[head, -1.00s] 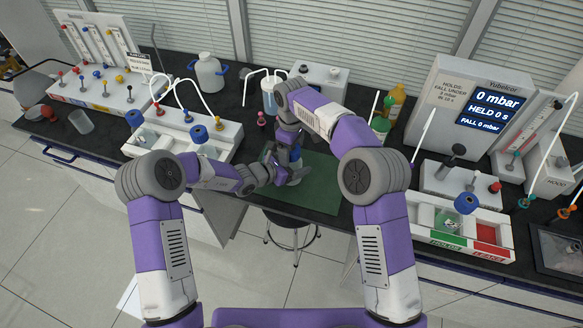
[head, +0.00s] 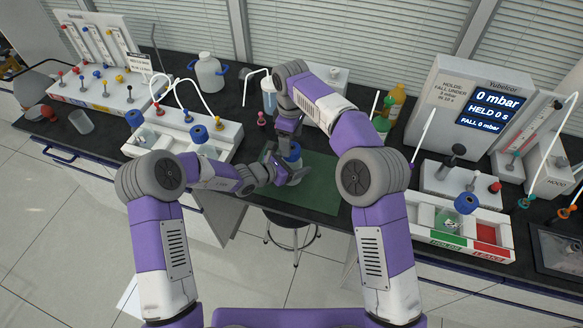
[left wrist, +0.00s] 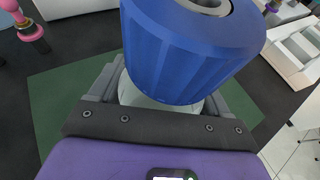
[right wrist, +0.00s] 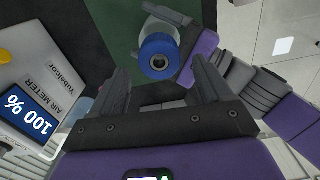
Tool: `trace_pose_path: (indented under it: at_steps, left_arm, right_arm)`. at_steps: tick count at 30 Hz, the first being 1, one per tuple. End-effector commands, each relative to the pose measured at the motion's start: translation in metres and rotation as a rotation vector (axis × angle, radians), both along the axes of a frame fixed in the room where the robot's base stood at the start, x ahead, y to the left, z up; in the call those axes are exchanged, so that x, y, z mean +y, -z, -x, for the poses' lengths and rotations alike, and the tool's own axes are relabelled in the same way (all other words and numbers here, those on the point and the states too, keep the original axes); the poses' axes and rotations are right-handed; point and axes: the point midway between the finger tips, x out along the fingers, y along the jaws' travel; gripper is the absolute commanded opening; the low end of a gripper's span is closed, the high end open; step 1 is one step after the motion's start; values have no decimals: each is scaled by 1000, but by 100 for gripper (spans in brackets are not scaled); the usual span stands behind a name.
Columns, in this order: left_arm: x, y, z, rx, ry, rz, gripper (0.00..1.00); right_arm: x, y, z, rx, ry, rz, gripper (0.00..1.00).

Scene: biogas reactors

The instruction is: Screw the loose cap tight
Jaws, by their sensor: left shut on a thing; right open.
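A bottle with a ribbed blue cap (left wrist: 190,50) stands over the green mat, and it also shows in the head view (head: 294,153). The cap has a hole in its top and sits on the pale bottle (left wrist: 150,95). My left gripper (head: 278,170) is shut on the bottle below the cap, one finger on each side. My right gripper (right wrist: 160,68) is open and empty, above the bottle. In the right wrist view the cap (right wrist: 158,57) lies between its fingertips, apart from them. Whether the cap sits tight cannot be seen.
The green mat (head: 315,190) covers the bench middle. A white rack (head: 225,135) with blue-capped bottles is at left. At right stand a display box (head: 455,90) reading 0 mbar and a green and red tray (head: 420,228). An air meter (right wrist: 35,110) reads 100 %.

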Motion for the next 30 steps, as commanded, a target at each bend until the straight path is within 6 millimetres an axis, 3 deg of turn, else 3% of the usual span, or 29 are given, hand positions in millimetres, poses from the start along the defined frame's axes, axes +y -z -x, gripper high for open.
trace_pose_path:
  at_steps: [12,18,24,30]
  left_arm:
    - [0,0,0,-1,0,1,0]
    - [0,0,0,-1,0,1,0]
    - [0,0,0,-1,0,1,0]
    - [0,0,0,-1,0,1,0]
  right_arm:
    - [2,-19,0,3,-777,-2,78]
    - [1,-28,0,1,-1080,-2,78]
    - [-1,-32,0,0,-1225,-2,78]
    - [-1,-32,0,0,-1247,-2,78]
